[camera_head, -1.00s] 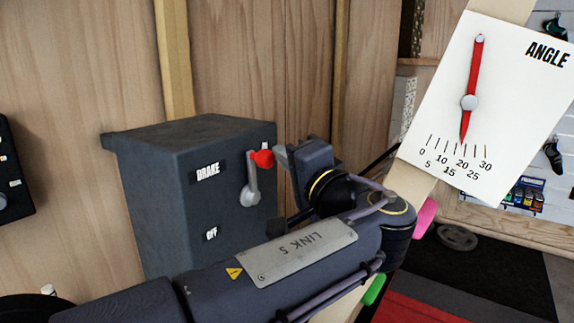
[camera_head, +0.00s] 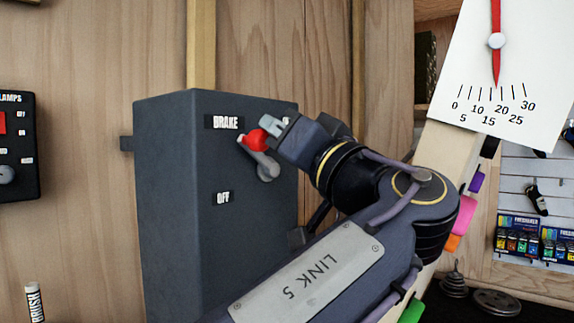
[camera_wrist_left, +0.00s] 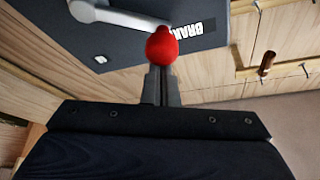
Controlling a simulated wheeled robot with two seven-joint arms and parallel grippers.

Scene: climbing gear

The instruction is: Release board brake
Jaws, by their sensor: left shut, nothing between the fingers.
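The dark grey brake box (camera_head: 170,200) stands against the wood wall, with a BRAKE label (camera_head: 225,122) at the top and an OFF label (camera_head: 222,198) lower down. Its grey lever (camera_head: 266,168) with a red knob (camera_head: 256,140) tilts up and to the left from its pivot. My left gripper (camera_head: 273,126) is shut and empty, its tips right at the knob's right side. In the left wrist view the closed fingers (camera_wrist_left: 160,85) end at the red knob (camera_wrist_left: 162,46), appearing to touch it. Another label at the box's upper right is mostly hidden. My right gripper is out of view.
A white ANGLE board (camera_head: 500,60) with a red needle (camera_head: 496,65) hangs on a slanted beam at the right. Weight plates (camera_head: 497,302) lie at the right.

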